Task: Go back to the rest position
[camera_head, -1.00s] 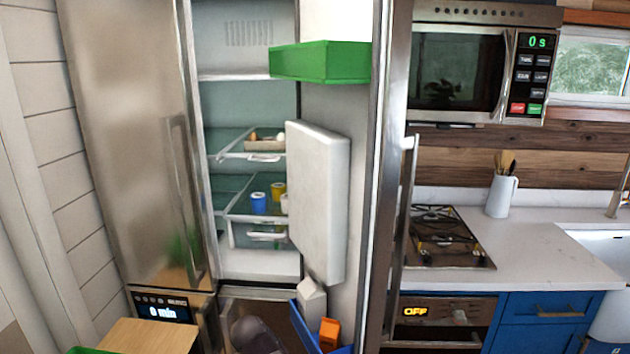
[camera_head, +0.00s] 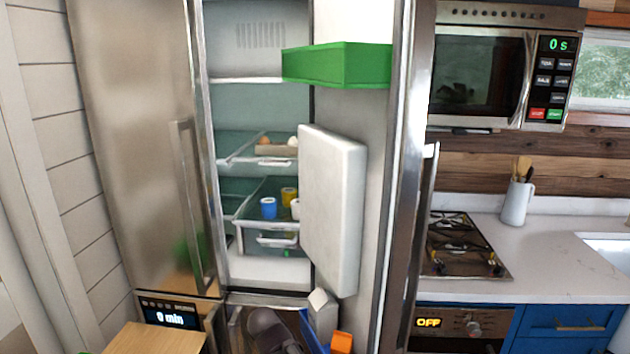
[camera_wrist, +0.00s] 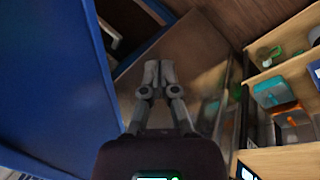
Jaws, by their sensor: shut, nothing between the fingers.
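My gripper (camera_wrist: 158,72) shows in the wrist view, its two fingers together and empty. It points toward a brownish, blurred surface and touches nothing that I can make out. I cannot make out its fingers in the head view. The task names no other object.
The fridge's right door (camera_head: 405,180) stands open, with a green bin (camera_head: 340,68) and a white panel (camera_head: 333,210) inside it. A blue cup (camera_head: 268,208) sits inside the fridge. The left door (camera_head: 140,150) is shut. In the wrist view, a blue panel (camera_wrist: 55,85) is left and wooden shelves (camera_wrist: 285,70) are right.

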